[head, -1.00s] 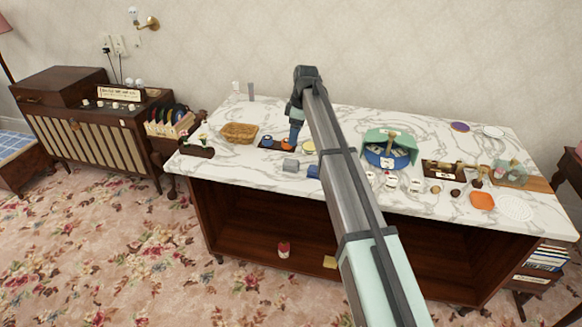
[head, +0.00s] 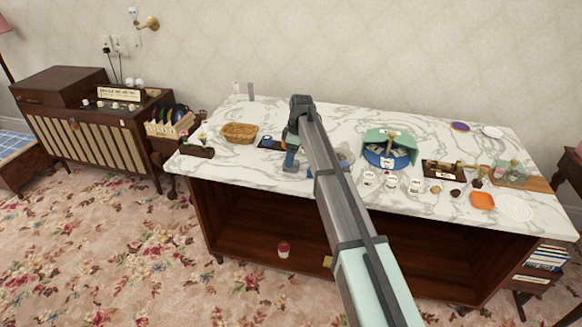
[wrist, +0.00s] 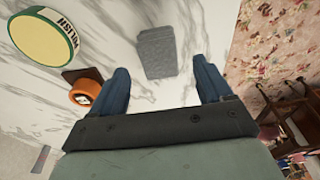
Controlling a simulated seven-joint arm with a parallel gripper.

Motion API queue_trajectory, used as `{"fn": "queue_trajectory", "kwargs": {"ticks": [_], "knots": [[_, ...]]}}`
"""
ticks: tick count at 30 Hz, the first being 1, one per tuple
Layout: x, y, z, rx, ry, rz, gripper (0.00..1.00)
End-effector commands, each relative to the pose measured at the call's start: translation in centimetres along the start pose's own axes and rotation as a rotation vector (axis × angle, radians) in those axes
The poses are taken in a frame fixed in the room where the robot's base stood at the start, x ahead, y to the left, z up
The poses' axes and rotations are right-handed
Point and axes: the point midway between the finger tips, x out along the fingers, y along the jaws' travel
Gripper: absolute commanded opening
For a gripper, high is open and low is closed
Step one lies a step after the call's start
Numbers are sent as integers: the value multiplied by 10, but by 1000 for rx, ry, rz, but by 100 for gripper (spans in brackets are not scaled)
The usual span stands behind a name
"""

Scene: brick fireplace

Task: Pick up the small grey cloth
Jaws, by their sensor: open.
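The small grey cloth (wrist: 156,52) lies on the white marble counter (wrist: 185,20) as a folded, block-like grey piece. In the wrist view it is just beyond the gap between my fingertips and roughly centred between them. My gripper (wrist: 162,85) is open and empty, with its two blue fingers apart. In the head view my gripper (head: 291,163) points down over the front left part of the counter and largely hides the cloth.
A round tin marked POLISH (wrist: 42,38) and an orange item (wrist: 86,92) on a dark tray are to the left in the wrist view. A wicker basket (head: 239,131) and a flower planter (head: 197,151) stand left of my gripper. A blue-green container (head: 387,151) stands right.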

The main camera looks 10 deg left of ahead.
Motion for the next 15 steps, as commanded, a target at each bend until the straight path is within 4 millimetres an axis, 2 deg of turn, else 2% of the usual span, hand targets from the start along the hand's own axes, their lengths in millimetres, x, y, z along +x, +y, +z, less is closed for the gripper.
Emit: {"fn": "queue_trajectory", "kwargs": {"ticks": [8, 15], "knots": [[36, 0, 3, 0, -1, -1, 79], [41, 0, 3, 0, 0, 0, 79]]}}
